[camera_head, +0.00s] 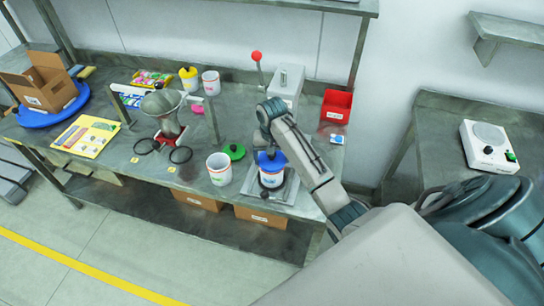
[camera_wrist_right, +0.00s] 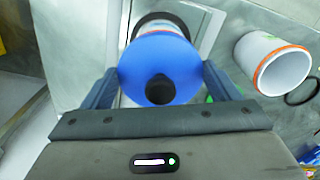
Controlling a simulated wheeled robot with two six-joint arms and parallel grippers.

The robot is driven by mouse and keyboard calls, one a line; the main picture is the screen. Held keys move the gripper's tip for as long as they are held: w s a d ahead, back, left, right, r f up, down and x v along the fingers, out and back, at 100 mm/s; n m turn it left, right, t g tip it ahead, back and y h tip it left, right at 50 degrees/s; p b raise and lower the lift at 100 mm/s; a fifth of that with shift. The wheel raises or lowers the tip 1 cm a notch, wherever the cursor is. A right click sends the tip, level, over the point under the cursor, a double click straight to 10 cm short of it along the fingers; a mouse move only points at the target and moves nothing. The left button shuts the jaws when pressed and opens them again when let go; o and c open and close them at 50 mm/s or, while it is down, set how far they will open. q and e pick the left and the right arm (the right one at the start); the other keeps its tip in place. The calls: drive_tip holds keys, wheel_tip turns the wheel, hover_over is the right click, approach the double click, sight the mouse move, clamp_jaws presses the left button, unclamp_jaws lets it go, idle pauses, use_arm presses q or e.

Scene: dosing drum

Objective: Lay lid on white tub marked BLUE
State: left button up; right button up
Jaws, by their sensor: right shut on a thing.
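The blue lid (camera_wrist_right: 158,68), a round disc with a black knob, sits between the two fingers of my right gripper (camera_wrist_right: 160,85), which is shut on it. In the head view the lid (camera_head: 270,158) is right over a white tub (camera_head: 271,181) on a metal plate. Part of that tub's side shows past the lid in the wrist view. The lid looks level with the tub's mouth, but I cannot tell whether it is fully seated. The tub's marking is too small to read. My right gripper (camera_head: 270,150) points down over the tub. My left gripper is not in view.
An open white tub (camera_head: 219,169) stands left of the plate, with a green lid (camera_head: 234,152) behind it. A lever press (camera_head: 287,84) and a red bin (camera_head: 336,107) stand behind.

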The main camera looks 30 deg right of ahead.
drive_tip(key=shift+f, duration=0.4)
idle(1.0)
drive_tip(key=o, duration=0.9)
drive_tip(key=shift+c, duration=0.2)
